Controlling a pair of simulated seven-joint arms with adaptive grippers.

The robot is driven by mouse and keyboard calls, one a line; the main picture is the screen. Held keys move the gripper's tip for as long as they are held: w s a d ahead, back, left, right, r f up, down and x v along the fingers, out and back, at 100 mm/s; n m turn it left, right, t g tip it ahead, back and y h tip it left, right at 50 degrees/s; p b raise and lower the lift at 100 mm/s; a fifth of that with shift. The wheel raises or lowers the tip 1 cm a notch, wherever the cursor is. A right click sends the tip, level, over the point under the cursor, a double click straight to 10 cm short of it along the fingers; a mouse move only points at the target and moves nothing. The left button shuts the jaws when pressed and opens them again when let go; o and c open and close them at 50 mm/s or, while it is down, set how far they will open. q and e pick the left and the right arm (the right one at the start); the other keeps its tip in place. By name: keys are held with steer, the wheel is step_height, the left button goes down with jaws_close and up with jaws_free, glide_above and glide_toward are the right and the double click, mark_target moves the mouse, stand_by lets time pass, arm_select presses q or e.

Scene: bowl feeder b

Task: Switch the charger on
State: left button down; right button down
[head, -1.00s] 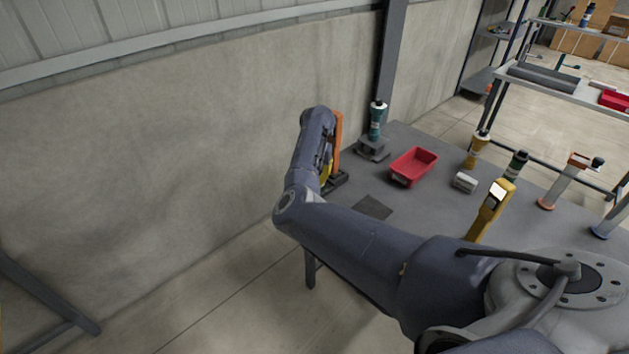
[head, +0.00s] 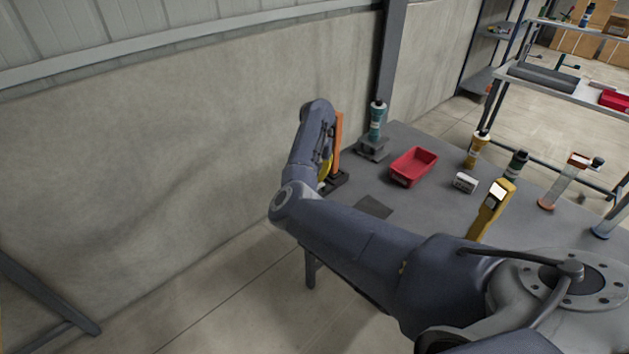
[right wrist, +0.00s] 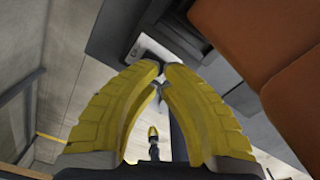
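The charger (head: 337,182) is a dark unit at the far left edge of the table in the head view, partly hidden by my arm. An upright orange part (head: 338,135) stands at it. In the right wrist view the charger's dark body (right wrist: 105,45) fills the top, with a light grey plate (right wrist: 150,44) carrying a small dark switch-like part. My right gripper (right wrist: 162,72) has its yellow fingertips together with nothing seen between them, just at or in front of that plate; contact cannot be told. In the head view its yellow fingers (head: 325,168) are mostly hidden. My left gripper is out of view.
A teal tool on a grey stand (head: 373,148), a red tray (head: 402,181), a small white box (head: 465,182) and a yellow device with a screen (head: 490,212) stand on the table. A dark pad (head: 373,207) lies flat. An orange-brown block (right wrist: 255,40) is close right of the fingers.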

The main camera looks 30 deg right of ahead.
steer(key=shift+r, duration=2.2)
